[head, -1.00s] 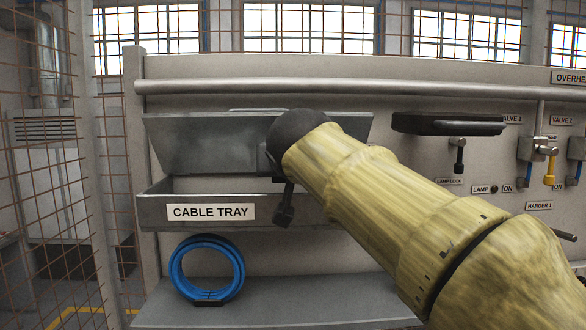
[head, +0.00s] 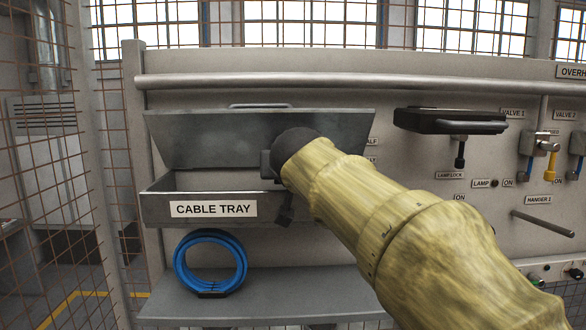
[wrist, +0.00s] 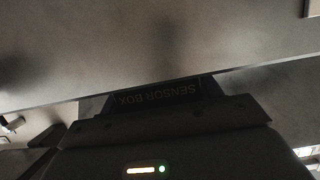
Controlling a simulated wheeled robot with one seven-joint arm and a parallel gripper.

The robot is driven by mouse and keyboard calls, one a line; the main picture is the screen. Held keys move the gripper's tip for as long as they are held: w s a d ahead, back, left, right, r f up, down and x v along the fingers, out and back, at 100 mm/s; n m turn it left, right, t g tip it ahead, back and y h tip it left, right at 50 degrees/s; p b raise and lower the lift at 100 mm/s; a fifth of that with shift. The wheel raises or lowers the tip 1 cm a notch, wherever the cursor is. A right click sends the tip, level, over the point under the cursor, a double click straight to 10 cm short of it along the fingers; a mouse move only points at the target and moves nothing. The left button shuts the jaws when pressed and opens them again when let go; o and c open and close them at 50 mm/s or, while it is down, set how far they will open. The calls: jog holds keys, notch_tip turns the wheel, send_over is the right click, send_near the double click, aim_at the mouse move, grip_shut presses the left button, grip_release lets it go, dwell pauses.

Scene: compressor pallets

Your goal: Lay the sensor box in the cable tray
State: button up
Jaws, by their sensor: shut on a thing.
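The cable tray (head: 160,212) is a grey metal trough with a white label, fixed to the panel. Its lid (head: 210,140) stands raised behind the opening. My gripper (head: 284,212) is at the right part of the tray, mostly hidden behind my wrist in the head view. In the wrist view the dark sensor box (wrist: 158,95) shows its label upside down, just beyond the gripper body, held in the jaws. The head view does not show the box clearly. I cannot tell whether it touches the tray.
A blue cable coil (head: 181,270) stands on the shelf (head: 270,290) below the tray. To the right are a dark handled unit (head: 425,122), a hanger rod (head: 542,224) and valve levers (head: 550,165). A wire mesh fence (head: 95,200) borders the left.

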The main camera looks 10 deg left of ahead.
jog(key=shift+f+b, duration=0.5)
jog(key=shift+b, duration=0.05)
jog(key=o, duration=1)
jog(key=shift+s+r, duration=0.1)
jog(key=shift+s, duration=0.1)
jog(key=shift+w+r, duration=0.15)
jog(key=shift+w, duration=0.05)
